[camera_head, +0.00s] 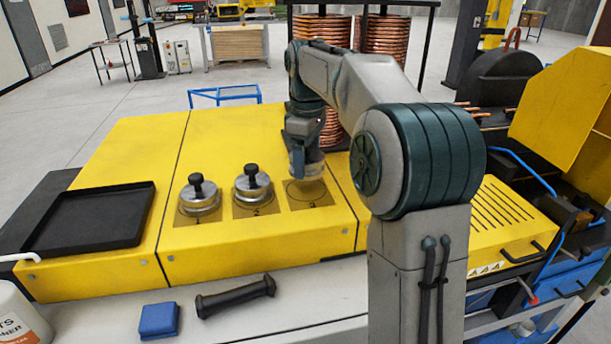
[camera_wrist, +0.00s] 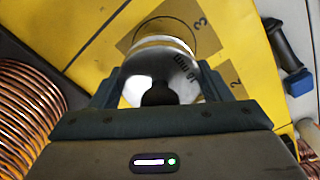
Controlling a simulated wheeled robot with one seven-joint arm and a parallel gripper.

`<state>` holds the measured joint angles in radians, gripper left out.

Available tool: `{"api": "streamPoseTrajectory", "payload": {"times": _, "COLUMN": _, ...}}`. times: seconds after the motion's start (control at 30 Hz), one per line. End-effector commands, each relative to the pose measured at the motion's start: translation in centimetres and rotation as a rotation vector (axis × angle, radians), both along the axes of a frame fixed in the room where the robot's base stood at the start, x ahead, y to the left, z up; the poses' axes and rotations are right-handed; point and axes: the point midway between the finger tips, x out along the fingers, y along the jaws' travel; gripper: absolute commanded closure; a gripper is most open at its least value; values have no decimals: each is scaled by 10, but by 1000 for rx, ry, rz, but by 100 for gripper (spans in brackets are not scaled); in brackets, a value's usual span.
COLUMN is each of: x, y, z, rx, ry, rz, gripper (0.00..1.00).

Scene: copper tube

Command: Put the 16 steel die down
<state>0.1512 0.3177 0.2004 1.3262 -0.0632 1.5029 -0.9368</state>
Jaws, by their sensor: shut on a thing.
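My gripper (camera_head: 303,158) is shut on a steel die (camera_head: 312,169), a silvery disc with a black knob. In the wrist view the die (camera_wrist: 146,86) sits between the two fingers of my gripper (camera_wrist: 160,90), with printed lettering on its top. The die is held at the far side of spot 3 (camera_head: 308,196), a brown square with a dark circle on the yellow bench. It appears a little above the surface; the gap is hard to judge. The circle of spot 3 also shows in the wrist view (camera_wrist: 205,42), partly covered by the die.
Two other knobbed steel dies stand on spot 1 (camera_head: 198,200) and spot 2 (camera_head: 252,189), left of spot 3. A black tray (camera_head: 100,218) lies at the left. A black handle-shaped tool (camera_head: 235,296) and a blue block (camera_head: 159,321) lie in front. Copper coils (camera_head: 383,38) stand behind.

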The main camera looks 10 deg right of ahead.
Motion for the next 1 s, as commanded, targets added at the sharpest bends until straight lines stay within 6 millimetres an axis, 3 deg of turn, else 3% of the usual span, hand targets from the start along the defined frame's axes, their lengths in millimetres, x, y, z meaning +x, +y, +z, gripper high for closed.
{"api": "streamPoseTrajectory", "payload": {"times": 0.17, "x": -4, "y": 5, "z": -4, "rx": 0, "ry": -2, "rz": 1, "gripper": 83}}
{"api": "streamPoseTrajectory", "payload": {"times": 0.5, "x": -4, "y": 5, "z": -40, "rx": 0, "ry": -1, "rz": 0, "gripper": 83}}
{"api": "streamPoseTrajectory", "payload": {"times": 0.9, "x": -4, "y": 5, "z": -45, "rx": 1, "ry": -3, "rz": 0, "gripper": 83}}
{"api": "streamPoseTrajectory", "payload": {"times": 0.93, "x": -4, "y": 4, "z": -47, "rx": 0, "ry": 0, "rz": 0, "gripper": 26}}
{"api": "streamPoseTrajectory", "payload": {"times": 1.0, "x": -4, "y": 4, "z": -46, "rx": 0, "ry": 0, "rz": 0, "gripper": 7}}
